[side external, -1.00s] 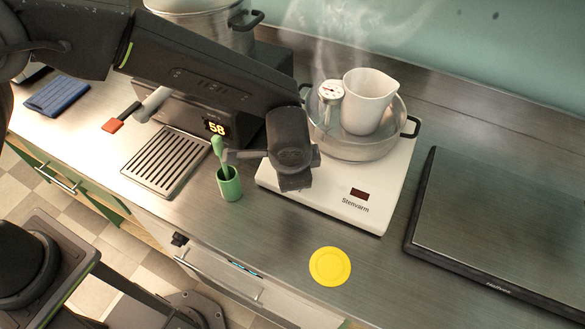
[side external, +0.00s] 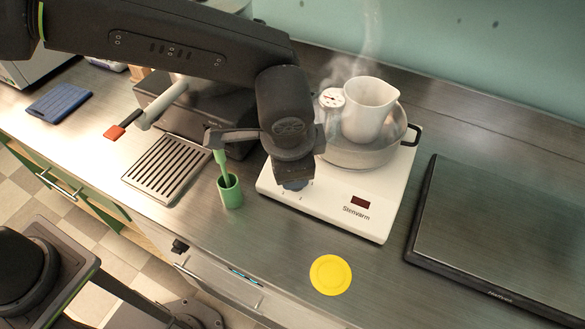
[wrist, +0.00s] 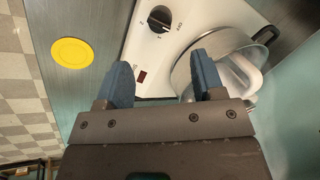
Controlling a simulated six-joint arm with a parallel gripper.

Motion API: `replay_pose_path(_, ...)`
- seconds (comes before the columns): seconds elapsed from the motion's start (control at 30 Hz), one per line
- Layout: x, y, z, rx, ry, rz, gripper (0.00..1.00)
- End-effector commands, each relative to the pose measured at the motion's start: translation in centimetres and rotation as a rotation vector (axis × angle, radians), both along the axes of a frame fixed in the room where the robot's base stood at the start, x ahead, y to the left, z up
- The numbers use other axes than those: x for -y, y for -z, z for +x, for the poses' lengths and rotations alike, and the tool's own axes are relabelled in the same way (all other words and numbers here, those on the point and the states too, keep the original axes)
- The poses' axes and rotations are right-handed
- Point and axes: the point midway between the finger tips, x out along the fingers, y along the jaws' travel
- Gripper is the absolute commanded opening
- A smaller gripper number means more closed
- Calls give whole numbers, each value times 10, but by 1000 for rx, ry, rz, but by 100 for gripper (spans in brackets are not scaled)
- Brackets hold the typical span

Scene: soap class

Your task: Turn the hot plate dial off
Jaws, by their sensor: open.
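The white hot plate (side external: 330,210) stands on the counter with a dark display on its front. Its dial (wrist: 159,19) is a black round knob with a pale pointer line and printed marks around it, at the top of the wrist view. My gripper (wrist: 160,75) is open, its two blue fingers apart with nothing between them. The dial lies beyond the fingertips, apart from them in the picture. In the side external view my gripper (side external: 294,184) is over the plate's front left corner and hides the dial.
A yellow disc (side external: 330,275) lies in front. A dark flat slab (side external: 490,225) is right.

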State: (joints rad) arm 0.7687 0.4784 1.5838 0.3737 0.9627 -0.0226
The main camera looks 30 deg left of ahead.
Motion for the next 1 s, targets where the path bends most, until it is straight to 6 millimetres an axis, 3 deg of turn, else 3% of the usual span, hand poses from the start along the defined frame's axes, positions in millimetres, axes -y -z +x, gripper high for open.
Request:
replay_pose_path(0.1,3,-19,-6,3,1,-2,62)
replay_pose_path(0.3,4,-33,-11,1,0,-1,62)
replay_pose_path(0.8,3,-34,-11,0,-2,-1,62)
replay_pose_path(0.9,-6,-41,-9,1,-23,-13,62)
replay_pose_path(1.0,-34,-58,-7,7,-84,-47,62)
